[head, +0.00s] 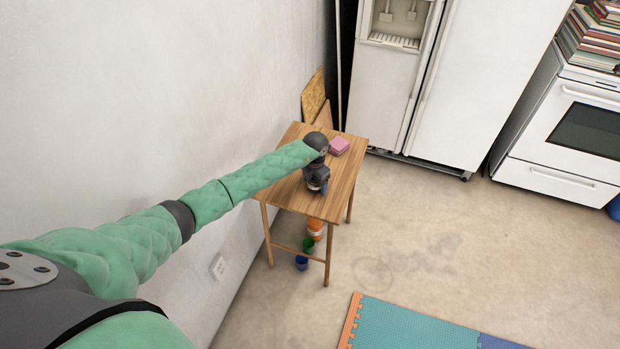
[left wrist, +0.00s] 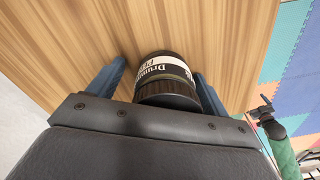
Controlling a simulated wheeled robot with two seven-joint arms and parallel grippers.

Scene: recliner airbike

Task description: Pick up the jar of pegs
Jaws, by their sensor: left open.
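The jar (left wrist: 165,70) has a dark lid and a white label with black lettering. In the left wrist view it stands on the wooden table, between the two blue-grey fingers of my left gripper (left wrist: 160,76). The fingers are apart, one on each side of the jar, and a gap shows on the left; I cannot tell if the right finger touches it. In the head view my left gripper (head: 319,186) is low over the table, and the jar cannot be made out clearly there. A green arm with a small dark end, seemingly my right gripper (left wrist: 262,111), shows at the right of the left wrist view.
The small wooden table (head: 340,185) stands against the white wall. A pink stack (head: 339,146) lies at its back, with boards (head: 313,97) behind. Orange, green and blue containers (head: 308,244) are beneath it. A fridge (head: 470,80) stands beyond; a foam mat (head: 410,325) lies in front.

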